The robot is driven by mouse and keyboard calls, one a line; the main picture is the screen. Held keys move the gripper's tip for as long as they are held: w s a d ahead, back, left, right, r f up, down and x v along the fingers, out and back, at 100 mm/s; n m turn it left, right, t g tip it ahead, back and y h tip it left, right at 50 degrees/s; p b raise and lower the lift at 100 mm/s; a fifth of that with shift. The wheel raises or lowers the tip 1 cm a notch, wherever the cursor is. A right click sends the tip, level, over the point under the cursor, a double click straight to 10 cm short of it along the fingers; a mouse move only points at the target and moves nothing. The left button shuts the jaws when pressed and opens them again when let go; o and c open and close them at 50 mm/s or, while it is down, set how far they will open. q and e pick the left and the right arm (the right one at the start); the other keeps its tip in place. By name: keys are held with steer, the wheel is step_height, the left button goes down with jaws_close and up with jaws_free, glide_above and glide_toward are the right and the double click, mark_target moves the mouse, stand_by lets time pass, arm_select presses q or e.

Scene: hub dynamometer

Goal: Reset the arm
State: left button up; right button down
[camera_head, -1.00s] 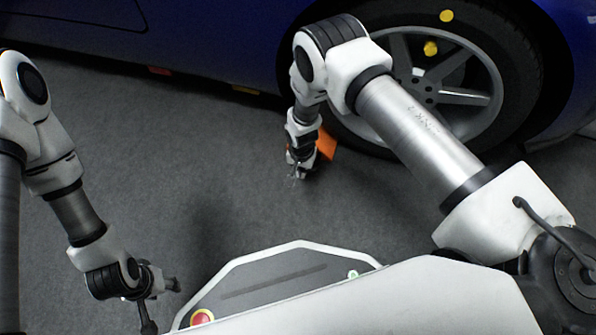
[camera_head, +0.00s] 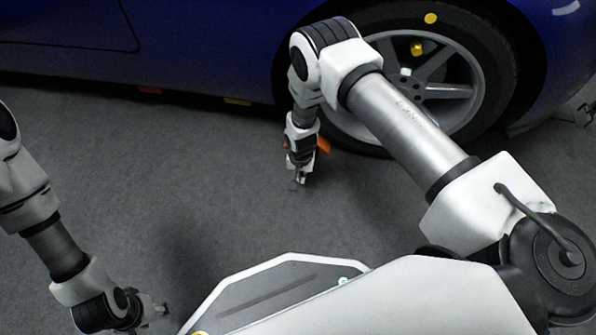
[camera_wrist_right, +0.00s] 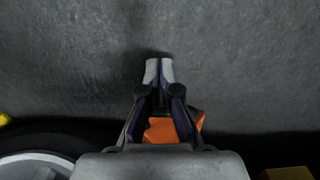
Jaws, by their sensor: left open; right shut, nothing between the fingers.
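My right arm (camera_head: 405,120) reaches out across the view in front of the car's wheel and bends down at its elbow. My right gripper (camera_head: 296,184) points down over the grey floor. In the right wrist view its fingertips (camera_wrist_right: 159,72) are together with nothing between them. My left gripper (camera_head: 158,309) is low at the left, open and empty, partly blurred by its small size.
A blue car (camera_head: 215,50) stands across the back. Its spoked wheel (camera_head: 445,90) is close behind my right arm. The grey floor (camera_head: 150,180) between my arms is clear.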

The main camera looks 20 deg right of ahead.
arm_select(q)
steer(key=r+p, duration=0.2)
steer(key=r, duration=0.1)
steer(key=r+p, duration=0.1)
steer(key=r, duration=0.1)
steer(key=shift+w+d, duration=0.1)
steer(key=shift+d, duration=0.2)
arm_select(e)
step_height(320, 180, up, 8)
steer(key=shift+w+d+r, duration=0.15)
steer(key=shift+w+r, duration=0.1)
steer(key=shift+w, duration=0.2)
arm_select(q)
steer(key=shift+r, duration=0.1)
